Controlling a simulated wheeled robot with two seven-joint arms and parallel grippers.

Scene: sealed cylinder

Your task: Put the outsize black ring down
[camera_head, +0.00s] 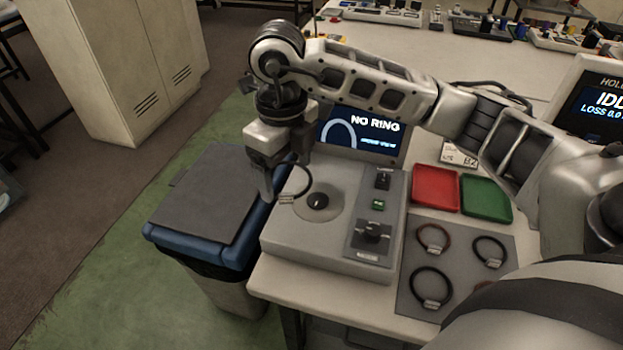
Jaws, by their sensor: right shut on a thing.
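My right gripper (283,182) is shut on a black ring (308,184) with a small pale tag. It holds the ring above the left part of the grey tester (281,239), just left of the round dark spindle (318,201). The gripper hides part of the ring. The ring looks clear of the tester's top, but the exact gap is hard to tell. The tester's screen (362,132) reads "NO RING". My left gripper is not in view.
A red tray (435,188) and a green tray (486,198) look empty. A blue-rimmed bin with a dark lid (203,199) stands left.

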